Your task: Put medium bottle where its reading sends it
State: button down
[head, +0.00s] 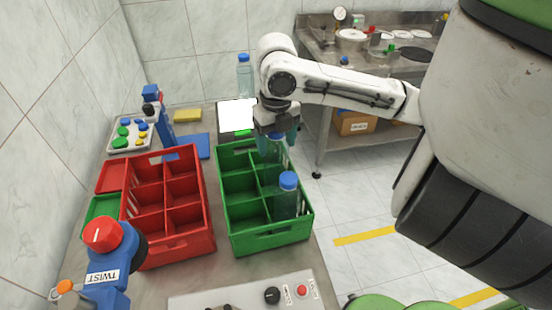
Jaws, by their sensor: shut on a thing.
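My gripper (277,140) points down over the far right part of the green crate (268,240) and is shut on a clear bottle (272,153) with a blue cap. The bottle's lower part is hidden by the crate, so I cannot tell whether it touches the floor. Another blue-capped bottle (287,200) stands upright in the near right compartment. A third bottle (244,78) stands behind a white screen (237,115). The screen shows no readable text; a green patch (243,133) lies below it. I cannot tell sizes for sure.
An empty red divided crate (208,243) stands left of the green one. A blue post with a red knob marked TWIST (102,235) is at the near left. A tray of coloured caps (130,134) lies at the back left. A control panel (245,295) is in front.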

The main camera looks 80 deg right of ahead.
jog(key=shift+d+f, duration=0.1)
jog(key=shift+f, duration=2.95)
jog(key=shift+c, duration=0.4)
grip_release()
notch_tip(320, 180, up, 12)
jog(key=shift+r, duration=0.1)
